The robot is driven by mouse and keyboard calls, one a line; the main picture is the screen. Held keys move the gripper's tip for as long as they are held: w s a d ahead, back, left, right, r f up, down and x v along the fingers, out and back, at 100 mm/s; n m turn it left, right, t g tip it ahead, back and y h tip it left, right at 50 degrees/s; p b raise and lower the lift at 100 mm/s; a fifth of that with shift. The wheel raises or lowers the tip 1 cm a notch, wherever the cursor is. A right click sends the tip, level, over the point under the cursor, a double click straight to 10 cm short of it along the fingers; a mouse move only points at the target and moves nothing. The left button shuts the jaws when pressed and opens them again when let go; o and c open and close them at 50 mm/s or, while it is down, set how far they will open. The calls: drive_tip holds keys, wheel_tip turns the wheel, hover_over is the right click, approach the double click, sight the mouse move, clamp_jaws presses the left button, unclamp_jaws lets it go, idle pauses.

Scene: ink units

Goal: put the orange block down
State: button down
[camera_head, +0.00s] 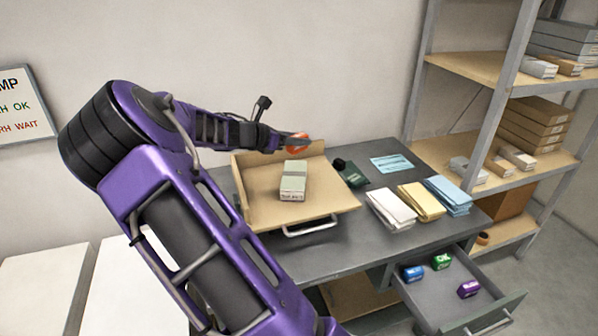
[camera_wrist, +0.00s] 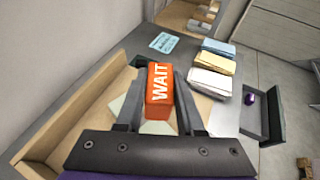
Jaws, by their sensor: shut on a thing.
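The orange block (camera_wrist: 159,92) has the word WAIT on its face and sits between the two fingers of my gripper (camera_wrist: 158,105) in the wrist view. In the head view, my gripper (camera_head: 296,140) is shut on the orange block (camera_head: 297,148) above the back part of a wooden tray (camera_head: 262,205). The fingers hide part of the block. A pale green-grey box or stack (camera_head: 293,180) with a label lies on the tray, in front of the held block in the picture.
A dark green stamp-like object (camera_head: 350,174) stands right of the tray. White, yellow and blue paper stacks (camera_head: 391,210) lie farther right on the grey desk (camera_head: 345,245). An open drawer (camera_head: 437,290) holds blue, green and purple blocks. Shelves (camera_head: 500,75) stand at right.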

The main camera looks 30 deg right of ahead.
sight(297, 180)
wheel_tip(297, 180, down, 10)
drive_tip(key=shift+r+b, duration=0.1)
drive_tip(key=shift+b, duration=0.3)
drive_tip(key=c, duration=0.5)
unclamp_jaws()
drive_tip(key=shift+c, duration=0.2)
drive_tip(key=shift+a, duration=0.1)
drive_tip(key=v, duration=1.1)
drive_tip(key=shift+s+a+r+p, duration=0.1)
drive_tip(key=shift+a+p, duration=0.2)
drive_tip(key=shift+a, duration=0.1)
